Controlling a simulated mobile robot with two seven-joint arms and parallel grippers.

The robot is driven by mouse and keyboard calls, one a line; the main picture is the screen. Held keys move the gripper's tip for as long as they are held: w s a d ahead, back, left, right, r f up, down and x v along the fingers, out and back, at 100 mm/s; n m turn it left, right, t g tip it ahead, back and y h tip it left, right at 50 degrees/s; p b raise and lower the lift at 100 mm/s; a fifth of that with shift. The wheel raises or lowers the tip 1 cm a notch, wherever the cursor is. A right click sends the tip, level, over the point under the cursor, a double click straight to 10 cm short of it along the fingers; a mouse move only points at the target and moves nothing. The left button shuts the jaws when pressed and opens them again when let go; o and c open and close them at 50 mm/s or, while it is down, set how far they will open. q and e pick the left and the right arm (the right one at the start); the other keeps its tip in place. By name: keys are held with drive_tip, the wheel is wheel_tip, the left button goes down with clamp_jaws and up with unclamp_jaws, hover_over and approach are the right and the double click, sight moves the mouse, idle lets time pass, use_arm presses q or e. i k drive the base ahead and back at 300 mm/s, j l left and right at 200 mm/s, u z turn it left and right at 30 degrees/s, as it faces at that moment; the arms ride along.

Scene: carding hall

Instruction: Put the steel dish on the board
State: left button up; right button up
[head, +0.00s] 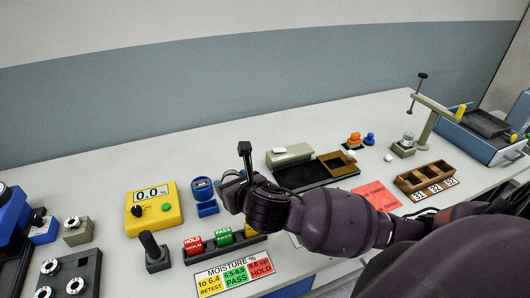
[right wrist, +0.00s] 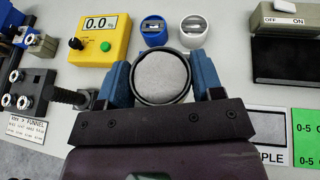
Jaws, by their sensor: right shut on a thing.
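The steel dish (right wrist: 160,77) is round, with a dark rim and a pale grey inside. In the right wrist view it sits between the two blue fingers of my right gripper (right wrist: 163,84), which is shut on it. In the head view my right gripper (head: 232,180) is over the middle of the bench, and I cannot make out the dish there. A brown square board (head: 338,164) lies to the right of the gripper, on the dark base of a grey unit. I cannot tell how high the dish is above the bench. My left gripper is not in view.
A yellow meter (head: 154,208) reading 0.0 and a blue holder (head: 203,189) stand left of my gripper. A grey switch unit (head: 289,155) stands behind the dark base. A red sheet (head: 377,196) and a wooden compartment box (head: 425,178) are to the right.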

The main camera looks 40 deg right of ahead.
sight(293, 180)
drive_tip(key=l+u, duration=0.15)
drive_tip(key=u, duration=0.15)
drive_tip(key=l+u, duration=0.1)
drive_tip(key=u, duration=0.25)
drive_tip(key=k+l+u, duration=0.4)
drive_tip(key=l, duration=0.2)
drive_tip(key=k+l, duration=0.45)
drive_tip(key=l, duration=0.15)
drive_tip(key=k+l+u, duration=0.15)
drive_tip(key=k+l, duration=0.35)
drive_tip(key=l, duration=0.1)
